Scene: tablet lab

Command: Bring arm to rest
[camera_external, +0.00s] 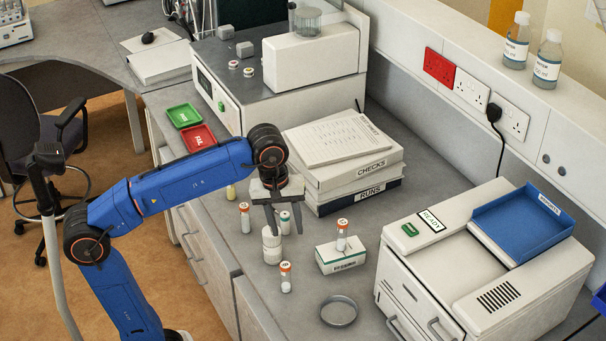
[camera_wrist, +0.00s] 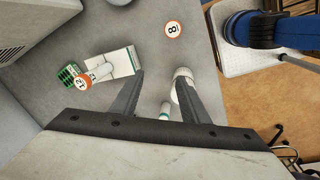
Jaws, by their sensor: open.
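My blue arm (camera_external: 188,181) reaches over the grey bench from the left, bent at the elbow. My gripper (camera_external: 284,232) points down above the bench among small vials, its fingers apart with nothing held between them. In the wrist view my gripper (camera_wrist: 160,76) is also open. A white capped pot (camera_wrist: 182,73) shows beside the right finger, and a green-banded vial (camera_wrist: 165,111) lies in view between the fingers. Parts of the bench under my gripper are hidden by it.
Binders (camera_external: 345,170) lie behind; a white machine with a blue tray (camera_external: 522,222) stands right.

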